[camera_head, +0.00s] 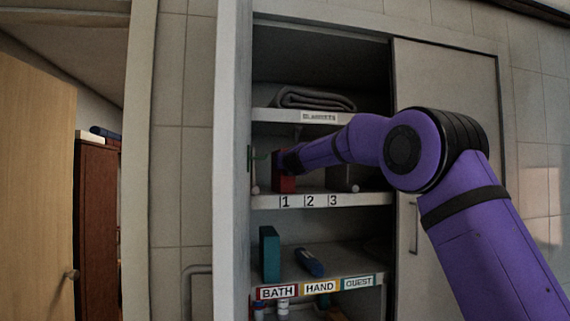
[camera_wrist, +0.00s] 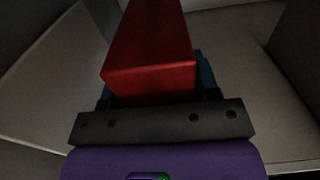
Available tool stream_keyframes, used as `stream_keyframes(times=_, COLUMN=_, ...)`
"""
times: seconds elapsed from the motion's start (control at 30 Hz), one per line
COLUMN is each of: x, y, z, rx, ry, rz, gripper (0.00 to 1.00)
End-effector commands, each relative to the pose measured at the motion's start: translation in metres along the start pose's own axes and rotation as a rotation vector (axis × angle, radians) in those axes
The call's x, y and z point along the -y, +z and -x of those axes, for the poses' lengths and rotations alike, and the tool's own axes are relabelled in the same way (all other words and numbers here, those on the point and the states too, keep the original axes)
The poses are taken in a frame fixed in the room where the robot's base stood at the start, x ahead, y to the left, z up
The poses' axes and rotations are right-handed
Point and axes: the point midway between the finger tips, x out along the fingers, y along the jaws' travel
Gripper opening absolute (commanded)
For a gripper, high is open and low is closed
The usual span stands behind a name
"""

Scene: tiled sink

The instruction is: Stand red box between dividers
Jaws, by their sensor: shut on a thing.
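The red box (camera_head: 285,183) is in the open cabinet, over the left part of the shelf numbered 1, 2, 3 (camera_head: 335,200), near the 1. My gripper (camera_head: 284,162) is shut on it from above and behind my purple arm. In the wrist view the red box (camera_wrist: 150,62) fills the space ahead of the gripper (camera_wrist: 155,98), which is mostly hidden behind its dark mount. A grey divider-like piece (camera_head: 342,178) stands near the 3, and a pale rounded end (camera_head: 255,189) shows left of the box. I cannot tell whether the box touches the shelf.
A folded grey blanket (camera_head: 313,98) lies on the shelf above. On the shelf below, a teal box (camera_head: 269,253) stands upright and a blue item (camera_head: 309,262) lies flat. The cabinet's left side panel (camera_head: 230,160) is close to the box. A closed door (camera_head: 450,150) is at right.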

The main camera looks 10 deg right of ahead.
Motion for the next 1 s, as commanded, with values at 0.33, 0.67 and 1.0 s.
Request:
stream_keyframes(times=0.33, x=0.0, y=0.001, z=-0.001, rx=0.004, ry=0.0, rz=0.0, gripper=0.15)
stream_keyframes(times=0.67, x=-0.001, y=-0.001, z=-0.001, rx=0.002, ry=0.001, rz=0.0, gripper=0.81)
stream_keyframes(times=1.0, x=0.002, y=0.001, z=0.012, rx=0.001, ry=-0.002, rz=-0.002, gripper=0.81)
